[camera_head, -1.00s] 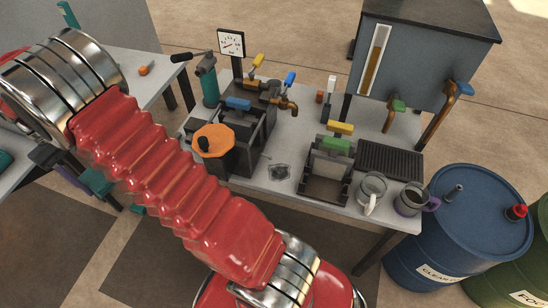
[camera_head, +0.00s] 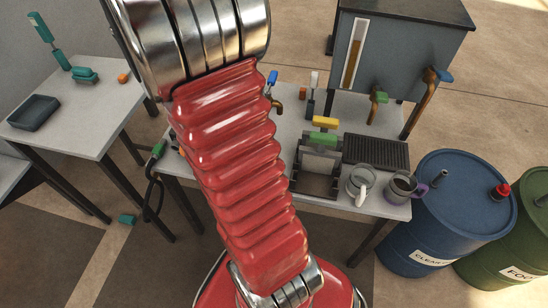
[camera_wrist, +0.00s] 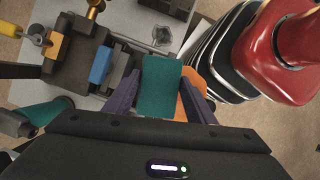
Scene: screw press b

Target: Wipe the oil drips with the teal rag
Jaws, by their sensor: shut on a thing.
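In the wrist view, my gripper (camera_wrist: 158,95) is shut on the teal rag (camera_wrist: 160,82), a flat teal block between the two dark purple fingers. In the head view, my arm hides the gripper, rag and patch.
The press (camera_wrist: 70,60) with its blue-topped part stands left of the rag. In the head view, a yellow-and-green-topped fixture (camera_head: 322,160), a glass mug (camera_head: 361,184) and a purple-handled mug (camera_head: 404,186) stand on the bench's right side. A blue drum (camera_head: 440,215) stands beside it.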

